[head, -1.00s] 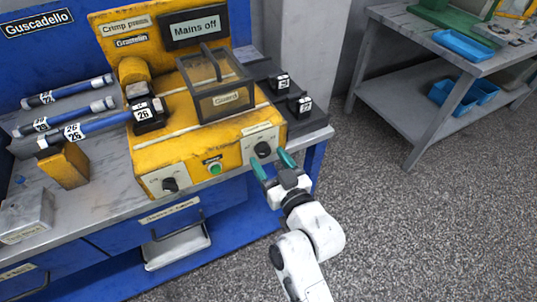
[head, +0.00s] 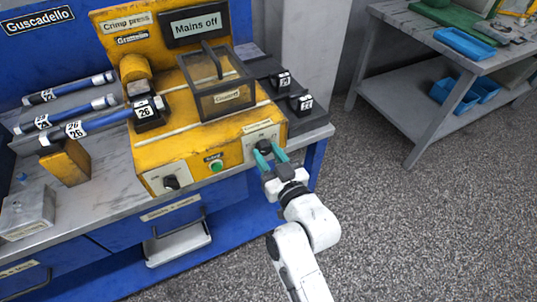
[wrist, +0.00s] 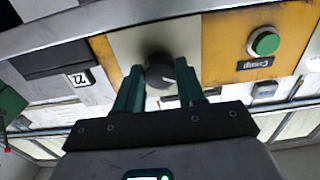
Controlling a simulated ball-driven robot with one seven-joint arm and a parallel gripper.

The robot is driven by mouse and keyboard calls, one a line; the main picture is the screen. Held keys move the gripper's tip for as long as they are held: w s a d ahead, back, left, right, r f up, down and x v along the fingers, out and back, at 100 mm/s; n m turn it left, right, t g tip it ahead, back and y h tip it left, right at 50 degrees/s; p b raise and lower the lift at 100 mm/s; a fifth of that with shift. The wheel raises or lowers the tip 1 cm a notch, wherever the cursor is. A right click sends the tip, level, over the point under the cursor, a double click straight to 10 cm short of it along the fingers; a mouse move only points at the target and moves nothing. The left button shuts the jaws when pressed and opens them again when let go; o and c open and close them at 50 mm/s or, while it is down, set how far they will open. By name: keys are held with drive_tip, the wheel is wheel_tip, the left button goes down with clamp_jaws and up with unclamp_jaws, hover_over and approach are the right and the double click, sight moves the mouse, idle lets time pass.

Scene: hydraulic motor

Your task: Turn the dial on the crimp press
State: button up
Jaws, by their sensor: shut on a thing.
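The yellow crimp press (head: 207,150) stands on the bench, with a "Mains off" display (head: 194,25) on its back panel. A black dial (head: 264,146) sits on a pale plate at the right of the press front. It also shows in the wrist view (wrist: 160,72). My gripper (head: 269,156) is at this right dial, its two teal fingers on either side of it and shut on it. In the wrist view the fingers (wrist: 159,92) straddle the dial and hide part of its sides. A second black dial (head: 171,183) is on the left plate, untouched.
A green button (head: 216,166) lies between the two dials and shows in the wrist view (wrist: 265,42). A clear guard box (head: 218,88) sits on the press. Numbered blue hoses (head: 95,124) lie at left. A grey side table (head: 405,80) stands at right, with open floor between.

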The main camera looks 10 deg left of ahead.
drive_tip(key=shift+c, duration=0.4)
drive_tip(key=shift+m, duration=0.3)
drive_tip(key=m+p, duration=0.3)
drive_tip(key=m, duration=0.2)
drive_tip(key=shift+r+m, duration=0.1)
drive_tip(key=shift+m, duration=0.2)
drive_tip(key=m+p, duration=0.2)
drive_tip(key=m, duration=0.3)
drive_tip(key=shift+m, duration=0.4)
drive_tip(key=o, duration=1)
drive_tip(key=shift+o, duration=0.2)
